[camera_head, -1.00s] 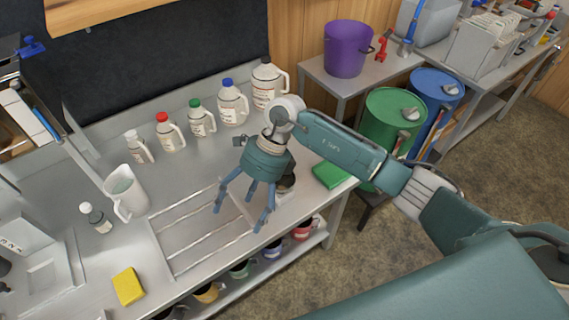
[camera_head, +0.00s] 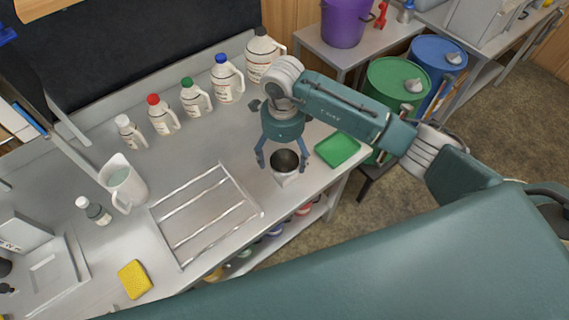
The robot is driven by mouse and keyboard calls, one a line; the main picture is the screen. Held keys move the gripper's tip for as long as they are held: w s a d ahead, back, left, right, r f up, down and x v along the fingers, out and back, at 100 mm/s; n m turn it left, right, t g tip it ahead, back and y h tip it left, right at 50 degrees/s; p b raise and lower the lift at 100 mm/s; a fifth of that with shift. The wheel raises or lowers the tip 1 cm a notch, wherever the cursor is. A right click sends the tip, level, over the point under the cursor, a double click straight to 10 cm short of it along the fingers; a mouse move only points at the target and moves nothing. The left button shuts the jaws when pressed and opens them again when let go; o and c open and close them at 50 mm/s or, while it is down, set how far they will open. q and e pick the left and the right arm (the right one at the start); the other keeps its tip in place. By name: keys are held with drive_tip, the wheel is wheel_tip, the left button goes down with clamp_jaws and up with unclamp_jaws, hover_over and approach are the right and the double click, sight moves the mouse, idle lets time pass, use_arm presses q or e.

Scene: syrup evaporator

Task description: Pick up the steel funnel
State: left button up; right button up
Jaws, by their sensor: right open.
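The steel funnel (camera_head: 285,176) appears to be the small silver, round-mouthed piece with a dark inside, on the steel bench near its right end. My right gripper (camera_head: 283,157) is open directly above it, pointing down. Its fingers spread to either side of the funnel's rim. I cannot tell whether any finger touches it. The funnel's lower part is hard to make out. My left gripper is not in view.
Several jugs (camera_head: 228,80) line the back. A white pitcher (camera_head: 125,184) and a yellow sponge (camera_head: 134,279) are farther left. A green drum (camera_head: 397,84) stands beyond the bench.

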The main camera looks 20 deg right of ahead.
sight(284, 170)
drive_tip(key=shift+d+f+p, duration=0.1)
drive_tip(key=shift+f+p, duration=0.4)
drive_tip(key=shift+f, duration=1.6)
drive_tip(key=c, duration=1.3)
drive_tip(key=shift+o, duration=0.2)
drive_tip(key=shift+r, duration=0.1)
